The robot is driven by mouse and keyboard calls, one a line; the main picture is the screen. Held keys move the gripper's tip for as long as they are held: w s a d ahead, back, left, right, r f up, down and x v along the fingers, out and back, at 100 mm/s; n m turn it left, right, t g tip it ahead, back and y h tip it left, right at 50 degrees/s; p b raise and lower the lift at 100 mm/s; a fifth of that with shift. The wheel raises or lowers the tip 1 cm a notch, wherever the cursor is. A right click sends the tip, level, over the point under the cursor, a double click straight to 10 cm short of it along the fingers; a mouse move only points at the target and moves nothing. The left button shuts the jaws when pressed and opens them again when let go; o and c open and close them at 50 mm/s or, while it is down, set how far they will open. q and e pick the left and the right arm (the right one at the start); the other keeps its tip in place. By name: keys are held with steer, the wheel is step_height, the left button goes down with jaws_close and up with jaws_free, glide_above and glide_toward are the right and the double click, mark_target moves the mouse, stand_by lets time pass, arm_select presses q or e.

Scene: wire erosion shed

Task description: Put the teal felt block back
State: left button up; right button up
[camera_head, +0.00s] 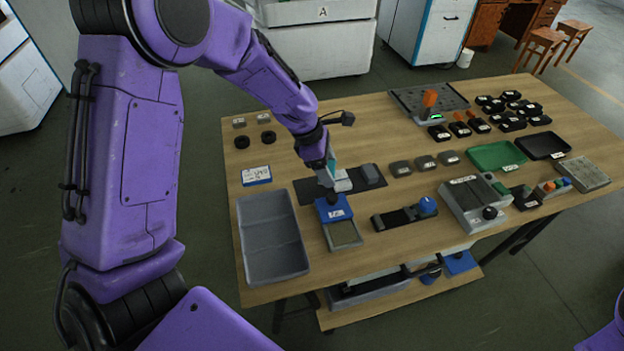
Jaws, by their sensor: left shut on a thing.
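My left gripper (329,180) reaches down over the table from the upper left. It is shut on a small teal thing, the teal felt block (332,161), of which only a sliver shows beside the fingers. The gripper is above a dark mat (310,190), just behind a blue block (333,208) with a white label. I cannot tell whether the teal block touches anything below. My right gripper is out of view.
A grey tray (240,235) lies left of the gripper. A pale-topped pad (343,235) sits in front of the blue block. A grey block (371,174) sits on the mat's right end. A black rail with a blue knob (427,204) lies to the right.

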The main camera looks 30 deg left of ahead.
arm_select(q)
step_height(320, 180, down, 2)
steer(key=a, duration=0.2)
glide_above(317, 190)
steer(key=f, duration=0.4)
steer(key=shift+a+f, duration=0.25)
steer(key=shift+a, duration=0.15)
steer(key=shift+s+a+f, duration=0.2)
steer(key=shift+f, duration=0.45)
steer(key=shift+s+a+f, duration=0.15)
steer(key=shift+s+f, duration=0.05)
steer(key=shift+f, duration=0.4)
steer(key=shift+s+f, duration=0.1)
steer(key=shift+f, duration=0.2)
steer(key=shift+w+f, duration=0.2)
steer(key=shift+f, duration=0.05)
steer(key=o, duration=0.7)
steer(key=shift+c, duration=0.2)
steer(key=shift+r, duration=0.4)
steer(key=v, duration=1.1)
steer(key=shift+a+r, duration=0.2)
steer(key=shift+r, duration=0.05)
